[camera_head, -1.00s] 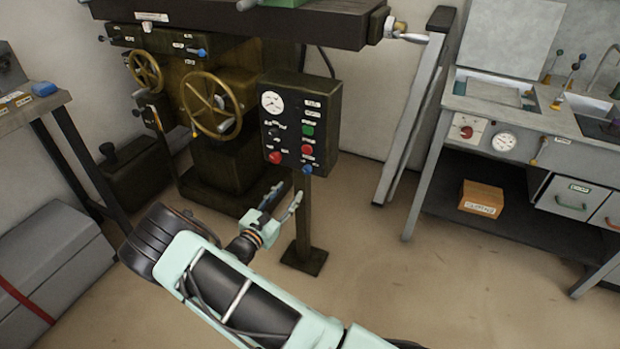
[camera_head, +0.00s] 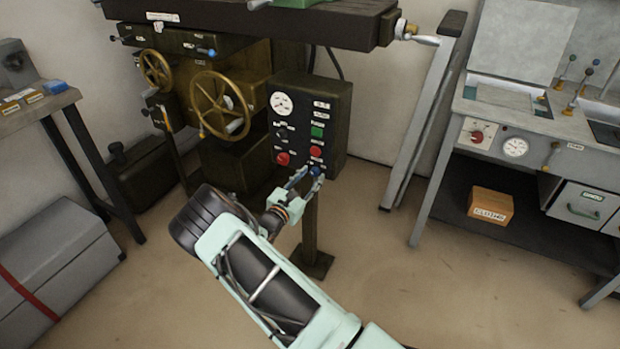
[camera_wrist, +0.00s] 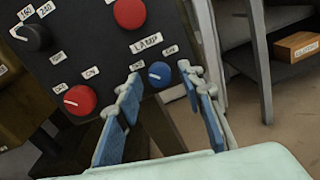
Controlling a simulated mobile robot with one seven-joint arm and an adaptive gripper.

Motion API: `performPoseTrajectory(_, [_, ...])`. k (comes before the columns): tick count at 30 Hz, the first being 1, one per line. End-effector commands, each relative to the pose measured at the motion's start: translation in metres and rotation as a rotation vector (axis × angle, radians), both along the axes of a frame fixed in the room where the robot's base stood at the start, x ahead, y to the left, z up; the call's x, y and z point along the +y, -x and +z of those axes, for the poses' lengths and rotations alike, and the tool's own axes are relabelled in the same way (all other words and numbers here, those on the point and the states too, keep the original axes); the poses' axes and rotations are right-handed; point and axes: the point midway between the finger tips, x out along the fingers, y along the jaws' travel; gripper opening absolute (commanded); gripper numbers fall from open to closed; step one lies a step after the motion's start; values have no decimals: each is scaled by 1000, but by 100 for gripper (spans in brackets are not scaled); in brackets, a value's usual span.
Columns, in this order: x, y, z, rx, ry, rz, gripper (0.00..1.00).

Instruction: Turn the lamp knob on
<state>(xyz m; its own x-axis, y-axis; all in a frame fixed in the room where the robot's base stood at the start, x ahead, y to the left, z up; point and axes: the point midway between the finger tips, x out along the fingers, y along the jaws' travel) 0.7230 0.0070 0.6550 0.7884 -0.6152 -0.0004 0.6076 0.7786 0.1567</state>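The lamp knob is the small blue knob (camera_wrist: 160,74) at the bottom of the dark control panel, under the LAMP label (camera_wrist: 146,43) in the wrist view. In the head view the blue knob (camera_head: 316,171) sits at the panel's lower edge, near my fingertips. My gripper (camera_head: 306,177) is open, with its fingers pointing at the panel. In the wrist view my gripper (camera_wrist: 157,82) has one blue-padded finger on each side of the knob in the picture. I cannot tell whether either finger touches the knob. A white mark shows on the knob's face.
The control panel (camera_head: 335,122) stands on a post. Close to the lamp knob are a red knob (camera_wrist: 80,100), a red button (camera_wrist: 130,12) and a black knob (camera_wrist: 34,37). A machine with brass handwheels (camera_head: 221,104) is left of it; a grey bench (camera_head: 520,128) stands at right.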

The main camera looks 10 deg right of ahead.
Motion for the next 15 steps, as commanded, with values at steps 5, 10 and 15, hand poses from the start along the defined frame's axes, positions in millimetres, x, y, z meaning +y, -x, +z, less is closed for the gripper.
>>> performPoseTrajectory(5, [0, 0, 0, 0, 0, 0, 13])
performPoseTrajectory(10, [0, 0, 0, 0, 0, 0, 0])
performPoseTrajectory(15, [0, 0, 0, -7, -9, -1, 0])
